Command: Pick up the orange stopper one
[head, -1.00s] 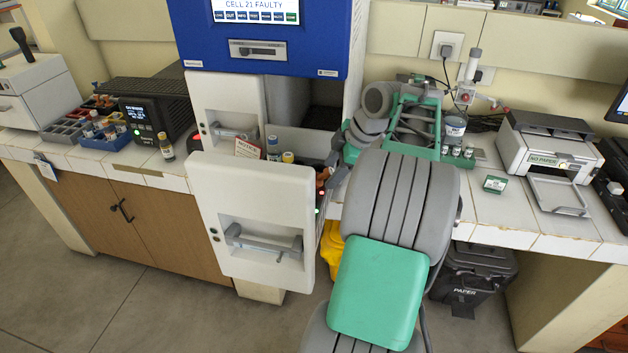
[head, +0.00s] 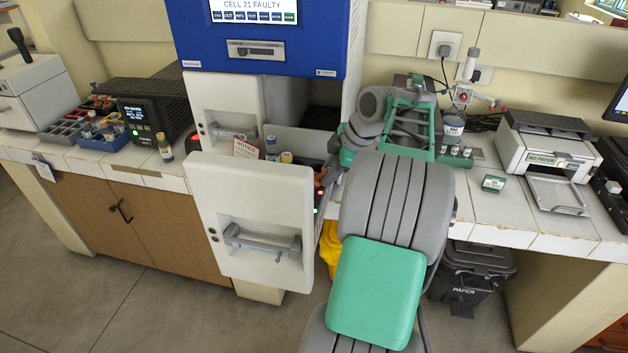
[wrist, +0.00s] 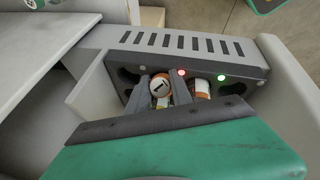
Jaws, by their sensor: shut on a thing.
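The incubator's drawer (head: 250,215) is pulled out and holds several bottles. In the wrist view my gripper (wrist: 163,82) reaches into the drawer's rack, its two dark fingers shut on an orange-stoppered bottle (wrist: 160,88), whose round top is pale with a dark mark. A second orange and white bottle (wrist: 201,89) stands just right of the fingers. In the head view my arm and the drawer front mostly hide the grip; a little orange shows beside the drawer's right side.
A blue-capped bottle (head: 271,145) and a yellow-capped one (head: 287,157) stand in the drawer by a notice card (head: 246,148). The rack's slotted end panel (wrist: 185,52) carries a red and a green light. A printer (head: 547,150) stands on the right counter.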

